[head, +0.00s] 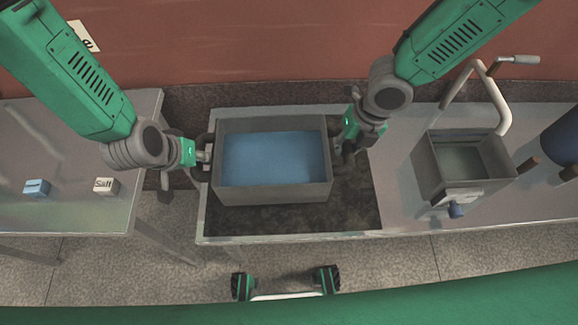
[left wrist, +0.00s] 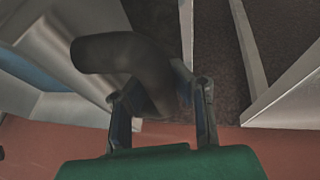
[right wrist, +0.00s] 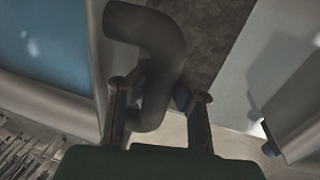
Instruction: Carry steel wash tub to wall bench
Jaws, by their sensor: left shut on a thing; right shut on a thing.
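The steel wash tub (head: 270,195) is a grey open rectangular box with a blue surface inside, level in the middle of the head view. It is over a dark, speckled recess in a grey bench; I cannot tell whether it touches the bottom. My left gripper (head: 203,160) is shut on the tub's left handle, a dark curved bar (left wrist: 120,55) in the left wrist view. My right gripper (head: 347,150) is shut on the right handle, a similar bent bar (right wrist: 150,40) in the right wrist view. I cannot tell which surface is the wall bench.
The grey bench (head: 400,205) continues right, carrying a square grey basin (head: 450,190) with a pale bent pipe (head: 502,110) and a blue cylinder (head: 562,140). A grey table (head: 70,215) at left holds a blue block (head: 37,188) and a white labelled block (head: 106,186). A red wall (head: 250,40) stands behind.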

